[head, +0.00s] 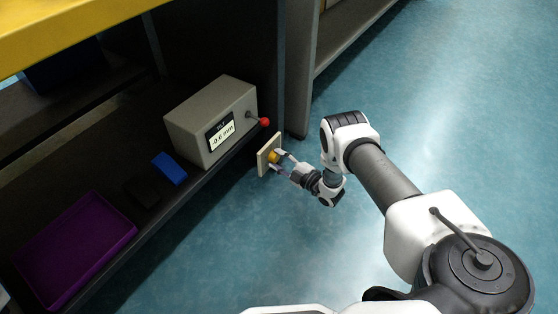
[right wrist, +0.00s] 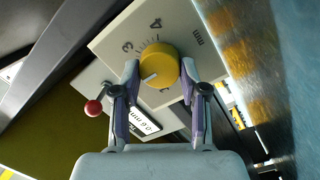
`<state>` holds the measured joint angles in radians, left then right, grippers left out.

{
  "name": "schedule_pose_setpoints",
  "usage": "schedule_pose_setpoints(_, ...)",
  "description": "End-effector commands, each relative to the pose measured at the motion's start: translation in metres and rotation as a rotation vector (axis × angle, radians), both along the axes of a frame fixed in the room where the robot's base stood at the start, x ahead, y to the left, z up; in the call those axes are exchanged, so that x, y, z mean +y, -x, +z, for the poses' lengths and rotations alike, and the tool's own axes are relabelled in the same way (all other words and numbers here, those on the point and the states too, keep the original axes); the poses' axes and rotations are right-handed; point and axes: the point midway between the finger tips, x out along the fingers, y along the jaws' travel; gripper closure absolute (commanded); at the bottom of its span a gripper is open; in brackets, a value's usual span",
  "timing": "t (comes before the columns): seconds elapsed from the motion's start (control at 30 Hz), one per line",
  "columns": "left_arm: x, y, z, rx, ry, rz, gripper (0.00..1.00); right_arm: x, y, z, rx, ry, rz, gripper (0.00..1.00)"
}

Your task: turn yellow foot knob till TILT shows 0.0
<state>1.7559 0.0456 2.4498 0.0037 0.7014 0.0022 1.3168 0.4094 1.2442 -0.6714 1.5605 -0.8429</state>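The yellow knob (head: 274,156) sits on a pale upright plate (head: 263,160) at the shelf's front edge. In the right wrist view the yellow knob (right wrist: 160,64) has a white pointer line, and the plate carries a scale with 3, 4 and "mm". My right gripper (head: 280,161) has one finger on each side of the knob; in the right wrist view its fingertips (right wrist: 160,76) appear to touch the knob's sides. The grey box's display (head: 220,132) appears to read -0.6 mm; its small heading is unreadable. My left gripper is not in view.
The grey box (head: 190,118) has a lever with a red ball (head: 265,122) close to the knob plate. A blue block (head: 170,168), a dark block (head: 143,191) and a purple tray (head: 75,245) lie on the shelf. The floor (head: 240,235) in front is clear.

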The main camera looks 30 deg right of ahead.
Motion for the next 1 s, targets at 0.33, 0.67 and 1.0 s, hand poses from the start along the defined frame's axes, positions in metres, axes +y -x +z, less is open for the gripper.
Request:
schedule_pose_setpoints(0.33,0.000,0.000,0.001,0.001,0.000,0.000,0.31,0.001,0.000,0.001,0.008,-0.022,0.000,0.92)
schedule_pose_setpoints(0.67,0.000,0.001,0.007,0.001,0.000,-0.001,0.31,0.000,-0.001,0.002,0.073,-0.178,0.001,0.92)
schedule_pose_setpoints(1.0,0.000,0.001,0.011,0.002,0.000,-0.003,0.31,0.000,-0.001,0.003,0.171,-0.413,0.003,0.92)
